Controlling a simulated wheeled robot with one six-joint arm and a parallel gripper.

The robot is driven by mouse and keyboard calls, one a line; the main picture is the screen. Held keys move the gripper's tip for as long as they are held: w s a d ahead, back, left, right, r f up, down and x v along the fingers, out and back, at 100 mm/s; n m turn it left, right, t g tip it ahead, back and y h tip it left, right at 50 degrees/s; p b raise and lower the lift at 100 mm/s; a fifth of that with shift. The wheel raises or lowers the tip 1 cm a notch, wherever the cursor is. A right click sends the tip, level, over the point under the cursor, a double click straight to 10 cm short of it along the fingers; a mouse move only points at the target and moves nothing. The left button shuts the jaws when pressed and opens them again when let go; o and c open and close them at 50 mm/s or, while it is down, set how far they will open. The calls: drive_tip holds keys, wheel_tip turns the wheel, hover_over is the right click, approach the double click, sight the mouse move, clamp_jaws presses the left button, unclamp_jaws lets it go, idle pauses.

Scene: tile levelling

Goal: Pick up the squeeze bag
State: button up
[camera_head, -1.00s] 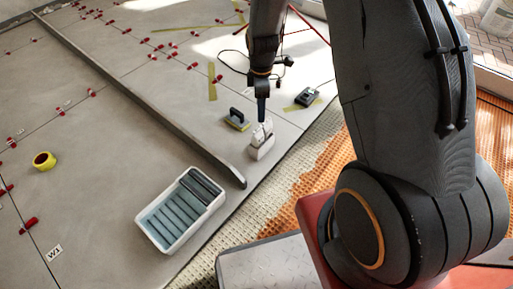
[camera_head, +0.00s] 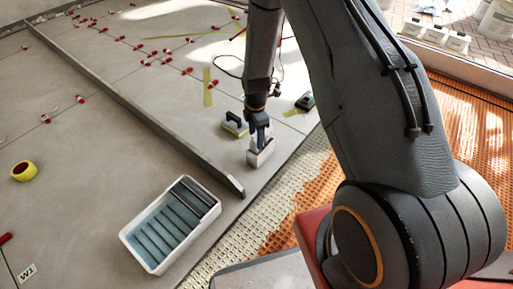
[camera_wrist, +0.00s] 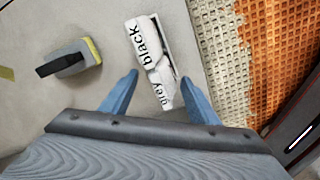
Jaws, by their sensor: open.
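Two white squeeze bags stand in a small light box (camera_head: 262,158) on the tile floor. In the wrist view one bag is lettered "black" (camera_wrist: 146,46) and the nearer one "grey" (camera_wrist: 162,88). My gripper (camera_head: 259,130) points down over the box from above. In the wrist view its blue fingers are apart, one on each side of the "grey" bag, with a gap visible on both sides. The head view hides part of the bags behind the fingers, so their height above the bags is hard to tell.
A sponge float (camera_head: 234,125) lies left of the box and a dark device (camera_head: 305,102) beyond it to the right. A wash tray (camera_head: 131,237) and a long straightedge (camera_head: 130,105) are to the left. Orange matting (camera_head: 318,190) borders the tiles.

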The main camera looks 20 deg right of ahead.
wheel_tip(320, 180, down, 4)
drive_tip(key=shift+s+r+b, duration=0.1)
drive_tip(key=shift+r+b, duration=0.05)
drive_tip(key=shift+b, duration=0.7)
drive_tip(key=shift+c, duration=0.2)
drive_tip(key=c, duration=0.9)
drive_tip(key=shift+r, duration=0.1)
drive_tip(key=shift+r, duration=0.1)
